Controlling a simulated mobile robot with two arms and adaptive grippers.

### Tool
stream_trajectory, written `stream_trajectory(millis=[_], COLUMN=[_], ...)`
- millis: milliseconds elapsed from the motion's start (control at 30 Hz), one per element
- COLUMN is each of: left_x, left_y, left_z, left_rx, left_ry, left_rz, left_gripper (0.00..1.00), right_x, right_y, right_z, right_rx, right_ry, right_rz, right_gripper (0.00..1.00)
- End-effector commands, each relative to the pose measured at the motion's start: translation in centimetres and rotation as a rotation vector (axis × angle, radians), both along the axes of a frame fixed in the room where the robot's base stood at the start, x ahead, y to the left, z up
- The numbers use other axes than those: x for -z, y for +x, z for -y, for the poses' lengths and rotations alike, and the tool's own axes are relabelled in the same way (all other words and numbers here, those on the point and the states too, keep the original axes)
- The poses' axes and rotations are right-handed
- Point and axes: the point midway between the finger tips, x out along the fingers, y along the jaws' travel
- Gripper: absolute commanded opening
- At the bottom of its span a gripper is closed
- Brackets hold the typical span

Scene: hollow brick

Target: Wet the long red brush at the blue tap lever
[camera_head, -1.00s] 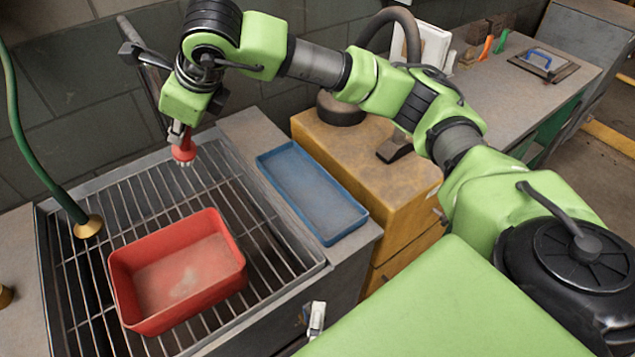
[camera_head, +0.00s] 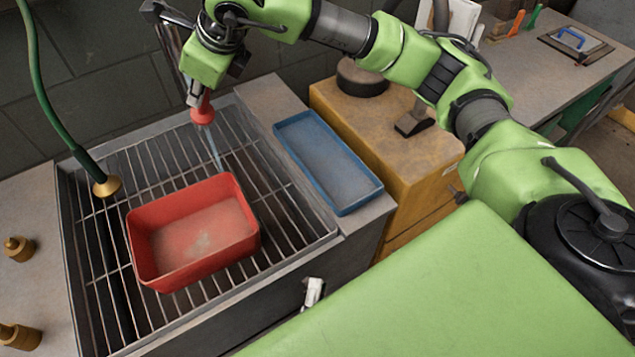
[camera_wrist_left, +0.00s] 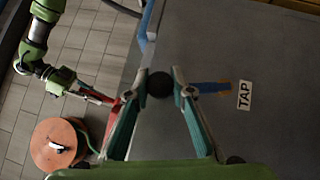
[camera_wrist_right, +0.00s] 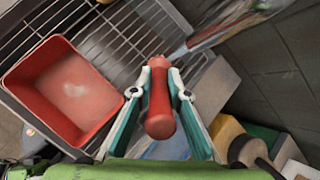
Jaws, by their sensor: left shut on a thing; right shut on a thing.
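The red brush (camera_head: 202,112) is held by my right gripper (camera_head: 194,97) over the sink grate. The right wrist view shows my right gripper (camera_wrist_right: 158,82) shut around its red handle (camera_wrist_right: 159,110). A pale, water-like stream (camera_head: 214,148) shows just below the brush, and clear streaks (camera_wrist_right: 235,28) run beyond its far end in the right wrist view. The bristles are hard to make out. My left gripper (camera_wrist_left: 160,78) has its fingers on both sides of the black ball knob (camera_wrist_left: 159,85) at the tap lever, by a TAP label (camera_wrist_left: 244,95). The left gripper is not visible in the head view.
A red tub (camera_head: 148,245) stands on the metal grate (camera_head: 95,290). A blue tray (camera_head: 340,203) lies right of the sink. A green hose with a brass end (camera_head: 107,187) hangs at left. Brass weights (camera_head: 18,248) stand on the left ledge. A yellow cabinet (camera_head: 425,205) is at right.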

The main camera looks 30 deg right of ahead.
Motion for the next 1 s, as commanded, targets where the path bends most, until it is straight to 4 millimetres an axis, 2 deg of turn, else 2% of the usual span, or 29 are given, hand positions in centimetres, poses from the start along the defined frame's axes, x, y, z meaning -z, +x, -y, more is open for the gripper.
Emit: stream_trajectory(millis=[33, 67, 100, 433, 567, 1000], left_x=[0.1, 0.1, 0.1, 0.1, 0.3, 1.9], left_y=[0.0, 0.0, 0.0, -0.1, -0.7, -6.8], left_z=[0.0, 0.0, 0.0, 0.0, -0.6, -6.6], left_rx=[0.001, 0.001, 0.001, 0.0, 0.0, 0.002], left_ry=[0.004, 0.004, 0.004, 0.003, 0.004, 0.007], left_rz=[0.0, 0.0, 0.0, 0.0, -0.001, -0.002], left_gripper=[0.0, 0.29, 0.4, 0.4, 0.4, 0.4], right_x=[-0.1, -0.1, -0.1, 0.0, -0.1, -0.1], right_y=[0.0, 0.0, 0.0, 0.0, 0.0, 0.0], right_z=[0.0, 0.0, 0.0, 0.0, 0.0, 0.0], right_rx=[0.0, 0.0, 0.0, 0.0, 0.0, 0.0], right_ry=[0.001, 0.001, 0.001, 0.001, 0.001, 0.001], right_rz=[0.001, 0.001, 0.001, 0.001, 0.001, 0.001], right_gripper=[0.0, 0.0, 0.0, 0.0, 0.0, 0.0])
